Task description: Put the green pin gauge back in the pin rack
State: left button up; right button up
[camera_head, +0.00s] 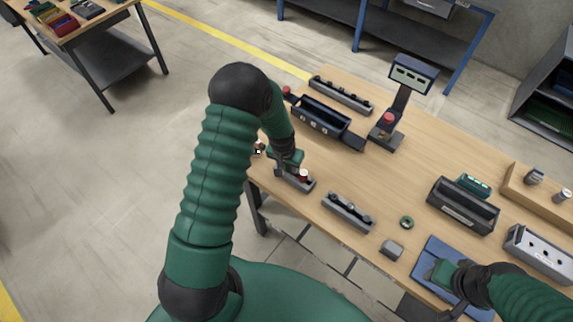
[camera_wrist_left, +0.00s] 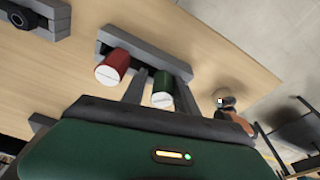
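The green pin gauge (camera_wrist_left: 162,88) shows in the left wrist view, upright at the right end of the grey pin rack (camera_wrist_left: 120,38). The red pin gauge (camera_wrist_left: 113,66) stands in the rack to its left. My left gripper (camera_wrist_left: 160,78) has one finger on each side of the green pin, with a narrow gap visible at the left finger, so it looks open. In the head view my left gripper (camera_head: 286,172) is over the rack (camera_head: 307,186), hiding the green pin. My right gripper (camera_head: 440,272) is over the blue tray (camera_head: 432,247); its fingers are unclear.
A dark bin (camera_head: 322,121), a grey block rail (camera_head: 348,211), a green ring (camera_head: 407,222), a small grey block (camera_head: 391,249) and a display stand (camera_head: 386,137) are on the bench.

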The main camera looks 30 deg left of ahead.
pick_arm(q)
jog(key=shift+o, duration=0.2)
jog(key=shift+s+a+f, duration=0.25)
jog(key=shift+s+a, duration=0.1)
jog(key=shift+a, duration=0.1)
jog(key=shift+r, duration=0.15)
jog(key=w+b+v, duration=0.1)
jog(key=b+v, duration=0.1)
jog(key=v, duration=1.1)
jog(key=s+d+r+m, duration=0.2)
jog(key=s+d+r, duration=0.1)
jog(key=s+d, duration=0.8)
jog(key=shift+s, duration=1.1)
pick_arm(e)
jog(key=shift+a+f, duration=0.4)
jog(key=shift+f, duration=0.35)
pick_arm(q)
jog(key=shift+w, duration=0.15)
pick_arm(e)
jog(key=shift+w, duration=0.15)
